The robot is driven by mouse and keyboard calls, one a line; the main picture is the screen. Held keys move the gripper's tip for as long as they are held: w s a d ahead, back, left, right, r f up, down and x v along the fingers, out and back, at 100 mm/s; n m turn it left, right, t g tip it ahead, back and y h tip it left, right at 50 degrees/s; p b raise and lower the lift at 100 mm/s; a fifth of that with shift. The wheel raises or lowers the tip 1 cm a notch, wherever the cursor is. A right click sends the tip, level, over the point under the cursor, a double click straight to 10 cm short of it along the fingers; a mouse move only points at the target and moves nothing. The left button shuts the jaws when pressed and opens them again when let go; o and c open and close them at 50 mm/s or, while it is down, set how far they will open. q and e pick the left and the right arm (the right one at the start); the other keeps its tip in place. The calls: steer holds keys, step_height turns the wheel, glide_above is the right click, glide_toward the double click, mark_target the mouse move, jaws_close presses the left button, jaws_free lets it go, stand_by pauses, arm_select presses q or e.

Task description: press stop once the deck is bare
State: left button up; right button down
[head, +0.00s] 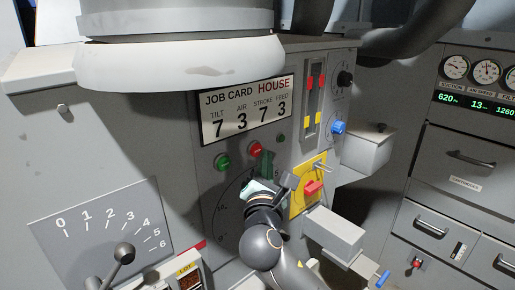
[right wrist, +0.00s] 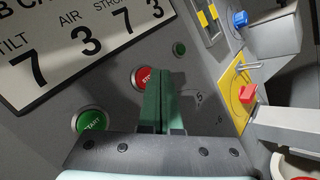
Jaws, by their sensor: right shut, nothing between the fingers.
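The red stop button (head: 256,148) is on the grey panel below the job card, right of the green start button (head: 222,162). My right gripper (head: 267,158) has its green fingers closed together and empty, pointing at the panel by the stop button. In the right wrist view the fingertips (right wrist: 163,76) overlap the right side of the stop button (right wrist: 140,77); whether they touch it I cannot tell. The start button (right wrist: 90,120) is clear to the left. My left gripper is not in view. I cannot make out the deck or any scrap on it.
The job card (head: 247,109) reads 7 3 7 3. A yellow plate with a red handle (head: 313,188) and a blue knob (head: 338,127) are to the right. Grey boxes jut out at right.

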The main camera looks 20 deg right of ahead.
steer(key=shift+s, duration=0.1)
steer(key=s, duration=0.1)
steer(key=s+d+p, duration=0.1)
steer(key=s, duration=0.2)
steer(key=shift+s+d+p, duration=0.4)
steer(key=shift+f, duration=0.1)
stand_by(0.8)
steer(key=s+a+f+m+g+y, duration=0.2)
steer(key=a+f+m+y, duration=0.15)
steer(key=f, duration=0.85)
steer(key=s+a+f+m+g+y, duration=0.1)
steer(key=a+f+m+g+y, duration=0.2)
steer(key=f, duration=0.8)
steer(key=s+a+f+m+g+y, duration=0.2)
steer(key=s+f+m+g+y, duration=0.1)
steer(key=s+f+m, duration=1.2)
steer(key=s+f+y, duration=0.1)
steer(key=s+f, duration=0.3)
steer(key=shift+y, duration=0.25)
